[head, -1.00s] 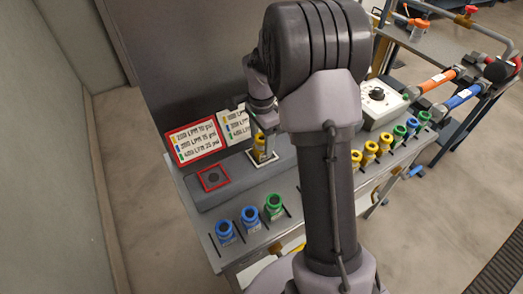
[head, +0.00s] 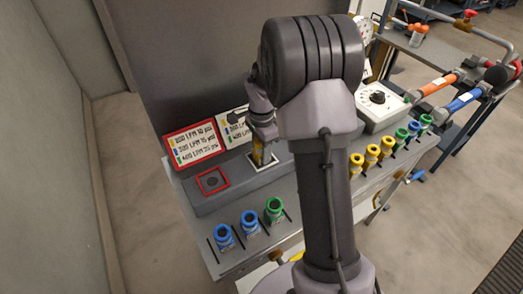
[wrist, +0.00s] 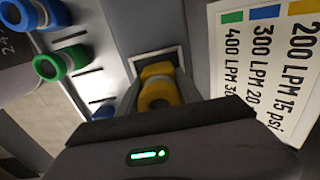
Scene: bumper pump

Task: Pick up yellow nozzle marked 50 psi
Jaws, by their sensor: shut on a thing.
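A yellow nozzle (head: 258,154) stands in a white-framed square (head: 250,178) on the grey bench, in front of the signs. My gripper (head: 261,150) points down over it and is shut on it. In the wrist view the yellow nozzle (wrist: 157,92) shows its round open end between the two fingers of my gripper (wrist: 155,95). I cannot read any psi marking on it. Several other yellow nozzles (head: 372,153) stand in a row to the right of my arm.
A red-framed sign (head: 194,143) and a white sign (head: 235,127) stand close behind. A red-framed square (head: 212,180) is empty at left. Blue nozzles (head: 250,222) and a green nozzle (head: 274,210) line the front edge. A white dial box (head: 380,105) stands at right.

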